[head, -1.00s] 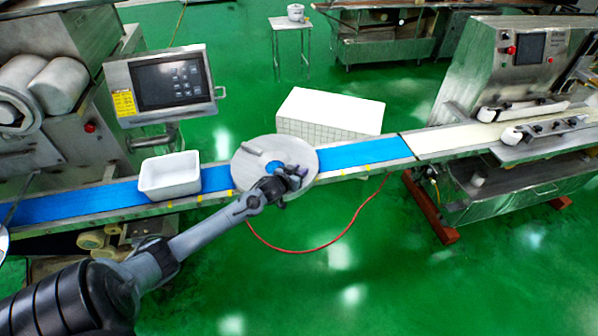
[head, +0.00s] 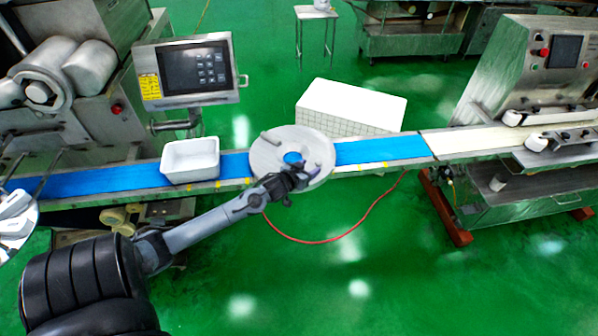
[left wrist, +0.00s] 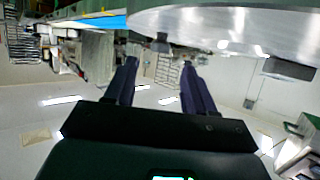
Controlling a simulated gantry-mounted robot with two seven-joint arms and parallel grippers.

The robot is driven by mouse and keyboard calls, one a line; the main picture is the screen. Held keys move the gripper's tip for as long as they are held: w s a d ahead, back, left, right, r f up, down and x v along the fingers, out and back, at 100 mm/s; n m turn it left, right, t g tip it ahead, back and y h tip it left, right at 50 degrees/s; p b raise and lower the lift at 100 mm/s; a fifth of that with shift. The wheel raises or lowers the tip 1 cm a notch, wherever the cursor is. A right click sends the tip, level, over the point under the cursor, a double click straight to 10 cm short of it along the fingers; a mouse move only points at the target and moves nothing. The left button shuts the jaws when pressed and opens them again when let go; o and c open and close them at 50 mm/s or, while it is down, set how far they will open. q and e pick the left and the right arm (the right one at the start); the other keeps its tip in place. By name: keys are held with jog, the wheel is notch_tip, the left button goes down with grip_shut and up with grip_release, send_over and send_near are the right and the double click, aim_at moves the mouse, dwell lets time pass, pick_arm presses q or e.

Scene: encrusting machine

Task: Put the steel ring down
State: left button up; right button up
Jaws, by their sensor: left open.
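The steel ring (head: 262,163) is a flat, wide disc with stub handles and a central hole. It lies over the blue conveyor belt (head: 380,150), and blue shows through the hole. My left gripper (head: 303,177) is at the ring's near right side, beside a stub handle. In the left wrist view the ring's shiny edge (left wrist: 220,22) fills the top right. My left gripper (left wrist: 160,64) is open there, with a dark stub just beyond and between its fingertips. I cannot tell whether they touch it. My right gripper is not in view.
A white tub (head: 190,161) sits on the belt left of the ring. A control screen (head: 195,70) stands behind it. A white block (head: 350,105) is behind the belt. A second machine (head: 530,75) stands at the right. Green floor is clear in front.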

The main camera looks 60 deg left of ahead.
pick_arm(q)
jog(key=v, duration=0.5)
jog(key=shift+p, duration=0.4)
jog(key=s+d+f+m+g+h, duration=0.25)
jog(key=s+d, duration=0.25)
jog(key=d, duration=0.6)
jog(key=s+d+f+m+g+h, duration=0.1)
jog(key=s+d+g, duration=0.3)
jog(key=d, duration=0.7)
jog(key=s+d+r+m+g+h, duration=0.2)
jog(key=s+d+r+m, duration=0.1)
jog(key=s+d, duration=0.8)
jog(key=shift+d+r, duration=0.15)
jog(key=shift+r, duration=0.45)
jog(key=shift+w, duration=0.1)
